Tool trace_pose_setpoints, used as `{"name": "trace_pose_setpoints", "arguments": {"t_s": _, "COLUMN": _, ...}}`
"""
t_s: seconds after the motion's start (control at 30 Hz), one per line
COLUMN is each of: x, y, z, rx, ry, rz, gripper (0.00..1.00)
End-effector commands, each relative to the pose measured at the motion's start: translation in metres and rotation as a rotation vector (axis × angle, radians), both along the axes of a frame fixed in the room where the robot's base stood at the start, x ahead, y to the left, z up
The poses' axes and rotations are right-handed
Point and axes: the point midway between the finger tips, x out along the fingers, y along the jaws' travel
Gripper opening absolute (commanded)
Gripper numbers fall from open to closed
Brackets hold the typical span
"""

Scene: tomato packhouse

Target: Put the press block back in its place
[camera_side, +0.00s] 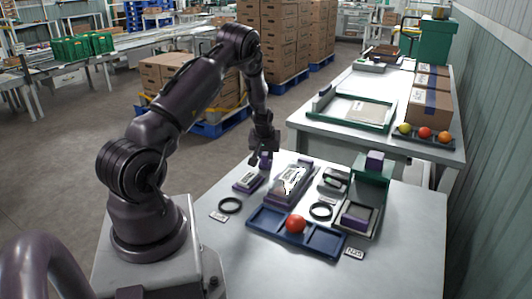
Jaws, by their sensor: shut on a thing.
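My gripper (264,156) points down at the back left of the near table. It is shut on a small purple block (265,163), which I take to be the press block; the fingers hide part of it. Just below and to the left is a low purple-grey holder (248,181) with a pale label. I cannot tell whether the block touches anything beneath it. A purple-grey fixture (279,198) with a white patterned sheet stands to the right of the gripper.
A blue sectioned tray (268,230) holds a red tomato (295,224). A green stand (371,185) with purple blocks is at the right. The front of the table (390,270) is clear.

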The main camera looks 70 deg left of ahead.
Motion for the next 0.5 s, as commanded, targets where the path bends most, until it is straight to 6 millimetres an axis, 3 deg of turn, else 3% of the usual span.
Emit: {"name": "trace_pose_setpoints", "arguments": {"t_s": 0.5, "x": 0.0000, "y": 0.0001, "z": -0.0059, "rx": 0.000, "ry": 0.000, "rz": 0.000, "gripper": 0.06}}
